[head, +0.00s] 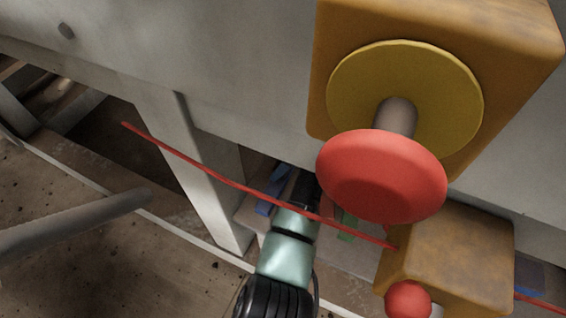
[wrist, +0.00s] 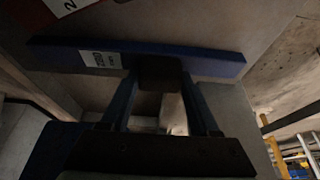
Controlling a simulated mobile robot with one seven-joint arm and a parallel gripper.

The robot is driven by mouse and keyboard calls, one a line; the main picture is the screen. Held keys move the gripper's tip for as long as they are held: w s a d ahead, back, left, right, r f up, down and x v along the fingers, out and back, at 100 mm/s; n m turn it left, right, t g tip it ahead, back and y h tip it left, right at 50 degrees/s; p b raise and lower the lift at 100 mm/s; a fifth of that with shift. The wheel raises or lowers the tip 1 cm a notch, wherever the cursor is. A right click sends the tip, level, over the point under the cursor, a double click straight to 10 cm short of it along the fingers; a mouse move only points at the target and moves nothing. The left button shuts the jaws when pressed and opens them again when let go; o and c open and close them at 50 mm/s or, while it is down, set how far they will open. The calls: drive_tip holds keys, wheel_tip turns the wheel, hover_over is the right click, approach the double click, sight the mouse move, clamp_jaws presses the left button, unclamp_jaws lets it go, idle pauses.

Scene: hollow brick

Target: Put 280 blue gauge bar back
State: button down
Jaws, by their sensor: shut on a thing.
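A long blue gauge bar (wrist: 215,62) with a white label spans the upper part of the wrist view.
A red cord (head: 190,161) crosses in front of my arm. A large red button (head: 380,178) on an orange box (head: 440,25) juts out at right, close to the arm. A green piece (head: 347,225) lies in the recess. A grey post (head: 200,165) stands left.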

drive_tip(key=shift+c, duration=0.6)
unclamp_jaws()
drive_tip(key=p+v, duration=0.6)
drive_tip(key=v, duration=0.6)
drive_tip(key=shift+a, duration=0.1)
